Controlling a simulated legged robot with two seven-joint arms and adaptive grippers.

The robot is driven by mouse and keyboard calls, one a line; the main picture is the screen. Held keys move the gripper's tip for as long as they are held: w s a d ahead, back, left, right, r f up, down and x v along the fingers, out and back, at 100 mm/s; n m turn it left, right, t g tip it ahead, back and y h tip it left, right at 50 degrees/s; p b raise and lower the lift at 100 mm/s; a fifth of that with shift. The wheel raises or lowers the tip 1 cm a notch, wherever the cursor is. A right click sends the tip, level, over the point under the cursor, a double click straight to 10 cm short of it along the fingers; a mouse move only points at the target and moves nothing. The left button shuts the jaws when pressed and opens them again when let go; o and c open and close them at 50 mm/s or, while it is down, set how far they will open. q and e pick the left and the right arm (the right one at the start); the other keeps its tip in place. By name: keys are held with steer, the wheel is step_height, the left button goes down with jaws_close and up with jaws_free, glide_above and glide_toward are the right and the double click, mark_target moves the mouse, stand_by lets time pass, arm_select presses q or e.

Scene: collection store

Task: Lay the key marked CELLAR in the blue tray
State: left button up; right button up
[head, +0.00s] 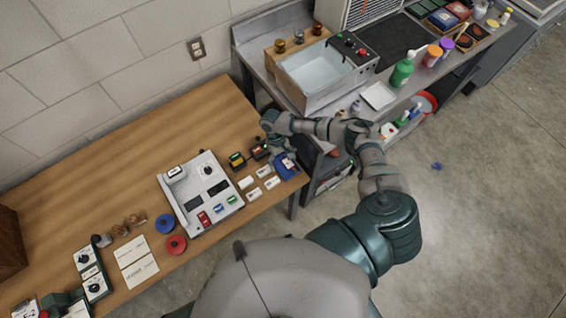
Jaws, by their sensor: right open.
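The blue tray (290,172) sits at the right end of the wooden table, near its front corner. Several small white tags (254,194) lie on the wood to its left. Their print is too small to read, so I cannot tell which one, if any, is marked CELLAR. My right gripper (282,154) is open, low over the table end at the tray's back edge, and hides part of the tray. I see nothing held in it. My left gripper is not in view.
A pale panel (182,205) with switches stands left of the tags. Small yellow-and-black and red-and-black items (237,160) lie behind them. Blue (165,223) and red (176,245) discs lie front left. A metal bench (262,62) with a basin adjoins the table's right end.

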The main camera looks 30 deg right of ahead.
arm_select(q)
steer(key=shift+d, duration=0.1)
arm_select(e)
steer(key=v, duration=1)
steer(key=shift+r, duration=0.35)
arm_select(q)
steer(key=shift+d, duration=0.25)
arm_select(e)
steer(key=shift+w+d+f, duration=0.1)
steer(key=shift+w+d, duration=0.05)
steer(key=shift+d, duration=0.15)
